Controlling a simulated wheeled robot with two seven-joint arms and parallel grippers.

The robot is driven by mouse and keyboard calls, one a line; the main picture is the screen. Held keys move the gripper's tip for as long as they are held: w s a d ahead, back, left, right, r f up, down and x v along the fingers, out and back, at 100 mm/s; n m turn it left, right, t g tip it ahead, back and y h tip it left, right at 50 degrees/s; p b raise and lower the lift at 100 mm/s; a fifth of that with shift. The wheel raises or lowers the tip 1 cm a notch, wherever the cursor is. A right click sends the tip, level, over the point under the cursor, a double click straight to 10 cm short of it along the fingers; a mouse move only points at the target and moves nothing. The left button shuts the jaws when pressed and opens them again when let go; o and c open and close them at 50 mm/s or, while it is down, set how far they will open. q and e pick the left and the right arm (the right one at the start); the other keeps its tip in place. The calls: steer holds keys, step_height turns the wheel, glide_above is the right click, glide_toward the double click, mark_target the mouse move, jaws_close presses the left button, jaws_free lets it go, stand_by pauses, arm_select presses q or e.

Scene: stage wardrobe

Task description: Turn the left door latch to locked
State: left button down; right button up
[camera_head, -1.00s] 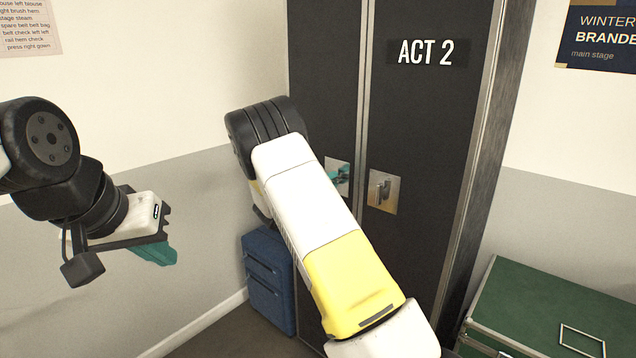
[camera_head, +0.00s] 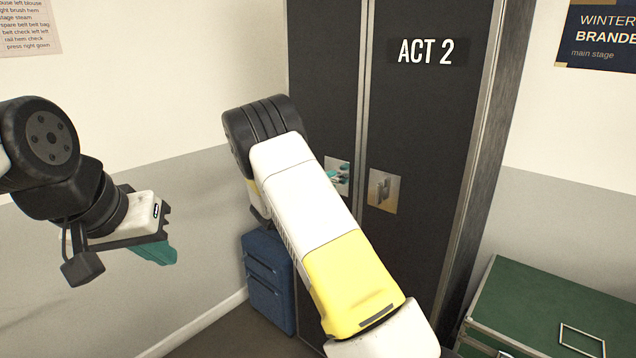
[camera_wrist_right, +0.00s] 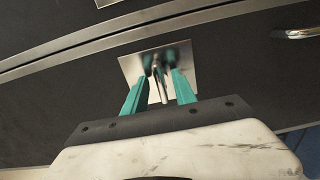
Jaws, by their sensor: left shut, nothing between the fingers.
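The left door latch is a small metal lever on a bright plate (camera_head: 331,163), partly hidden by my right gripper in the head view. In the right wrist view the lever (camera_wrist_right: 163,82) stands out from its plate (camera_wrist_right: 182,53). My right gripper (camera_wrist_right: 158,79) is open, its two teal fingers on either side of the lever; I see gaps, and cannot tell whether either finger touches it. Its teal fingertips also show in the head view (camera_head: 339,175). My left gripper (camera_head: 158,254) is shut and empty, far left of the wardrobe.
The right door has its own latch plate (camera_head: 386,204) beside the seam, under the ACT 2 sign (camera_head: 426,51). A blue suitcase (camera_head: 268,280) stands by the wardrobe's lower left. A green case (camera_head: 540,305) is at lower right. A metal bar handle (camera_wrist_right: 300,33) shows in the wrist view.

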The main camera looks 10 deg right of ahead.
steer(key=v, duration=0.7)
steer(key=shift+d, duration=0.1)
